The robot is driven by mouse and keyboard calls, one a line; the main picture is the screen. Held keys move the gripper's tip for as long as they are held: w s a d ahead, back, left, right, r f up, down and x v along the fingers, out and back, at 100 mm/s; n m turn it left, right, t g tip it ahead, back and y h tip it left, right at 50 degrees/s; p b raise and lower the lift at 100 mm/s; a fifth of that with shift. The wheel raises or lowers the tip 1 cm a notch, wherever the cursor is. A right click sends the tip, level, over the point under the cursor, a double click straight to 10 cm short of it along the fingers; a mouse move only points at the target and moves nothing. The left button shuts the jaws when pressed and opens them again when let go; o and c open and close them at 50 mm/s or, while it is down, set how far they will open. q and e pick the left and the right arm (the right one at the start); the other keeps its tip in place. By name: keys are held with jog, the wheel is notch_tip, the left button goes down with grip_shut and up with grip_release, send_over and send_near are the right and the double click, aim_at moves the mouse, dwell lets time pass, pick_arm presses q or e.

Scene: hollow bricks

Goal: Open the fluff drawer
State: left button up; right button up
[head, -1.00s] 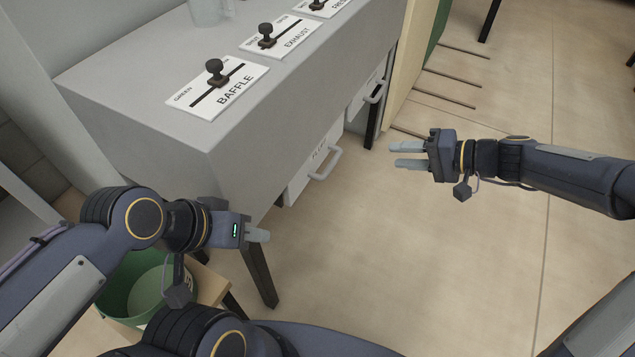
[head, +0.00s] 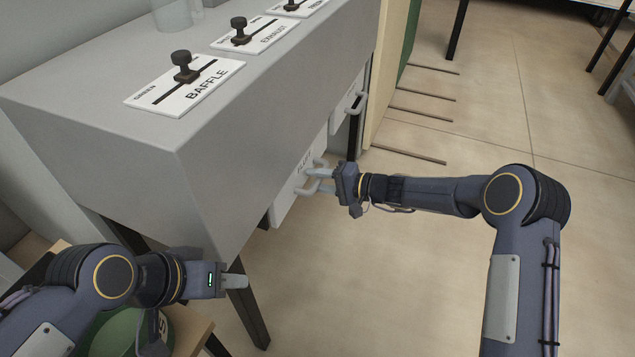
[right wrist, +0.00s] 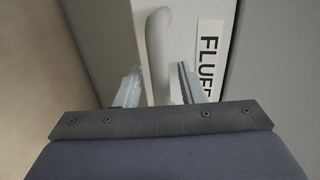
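The fluff drawer (head: 284,203) is a white front low on the grey cabinet's side, and it looks closed. Its "FLUFF" label (right wrist: 207,62) is readable in the right wrist view. Its pale handle (right wrist: 158,50) stands between the fingers of my right gripper (right wrist: 158,85), with a gap to each finger. In the head view my right gripper (head: 320,180) is at the handle from the right, its fingers apart. My left gripper (head: 234,284) is away from the drawer, near the cabinet's front leg; its finger opening cannot be made out.
The grey cabinet (head: 120,140) carries labelled sliders, the nearest marked BAFFLE (head: 185,85). A second white drawer (head: 346,105) with a handle is farther back. A green bucket (head: 115,335) stands at lower left.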

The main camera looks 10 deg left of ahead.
jog(key=shift+a, duration=0.2)
jog(key=shift+c, duration=0.5)
grip_shut()
jog(key=shift+d, duration=0.1)
jog(key=f+b+v, duration=0.1)
jog(key=f+v, duration=0.1)
jog(key=v, duration=0.9)
jog(key=d+f+b+v, duration=0.1)
jog(key=f+v, duration=0.1)
jog(key=v, duration=0.9)
jog(key=shift+d+f, duration=0.25)
jog(key=shift+s, duration=0.15)
jog(key=shift+o, duration=0.5)
grip_release()
